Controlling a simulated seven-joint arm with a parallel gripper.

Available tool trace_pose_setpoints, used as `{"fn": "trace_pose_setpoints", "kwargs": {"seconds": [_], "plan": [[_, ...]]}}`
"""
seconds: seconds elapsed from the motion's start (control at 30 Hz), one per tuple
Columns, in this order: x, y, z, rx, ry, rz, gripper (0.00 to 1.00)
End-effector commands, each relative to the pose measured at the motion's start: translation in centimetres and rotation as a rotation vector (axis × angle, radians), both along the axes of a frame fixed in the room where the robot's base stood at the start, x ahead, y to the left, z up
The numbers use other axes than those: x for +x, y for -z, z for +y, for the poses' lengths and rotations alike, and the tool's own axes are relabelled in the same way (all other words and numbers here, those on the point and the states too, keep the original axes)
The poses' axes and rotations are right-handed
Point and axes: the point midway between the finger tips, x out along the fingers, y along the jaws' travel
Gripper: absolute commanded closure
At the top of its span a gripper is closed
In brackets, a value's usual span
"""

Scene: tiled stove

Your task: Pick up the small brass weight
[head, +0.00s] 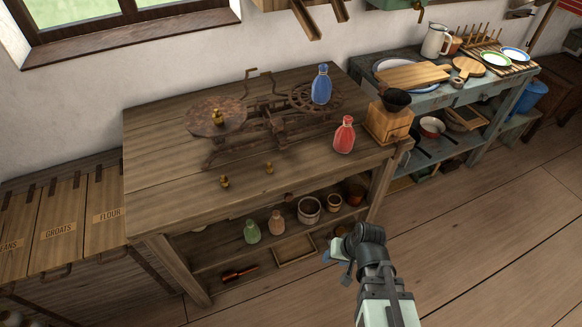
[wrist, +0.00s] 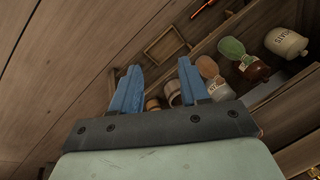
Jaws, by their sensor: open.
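Two small brass weights stand on the wooden table top near its front edge in the head view. One brass weight (head: 269,168) looks slightly smaller than the other brass weight (head: 224,182) to its left. A third, larger-looking brass weight (head: 217,117) stands on the left pan of the rusty scale (head: 209,128). My gripper (head: 336,250) is in front of the table, to the right of and lower in the picture than the weights. In the wrist view its blue fingers (wrist: 159,70) are spread apart with nothing between them. I cannot make out any weight in the wrist view.
A blue bottle (head: 321,86) stands on the scale's right side. A red bottle (head: 344,135) and a coffee grinder (head: 389,120) stand at the table's right. Bottles, pots and a shallow tray (head: 295,249) fill the lower shelf. The table's front left is clear.

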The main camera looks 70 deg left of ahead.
Motion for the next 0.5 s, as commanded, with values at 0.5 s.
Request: {"fn": "trace_pose_setpoints", "kwargs": {"seconds": [0.5], "plan": [[-7.5,-15.6,13.8,0.588,-0.256,0.051,0.55]]}}
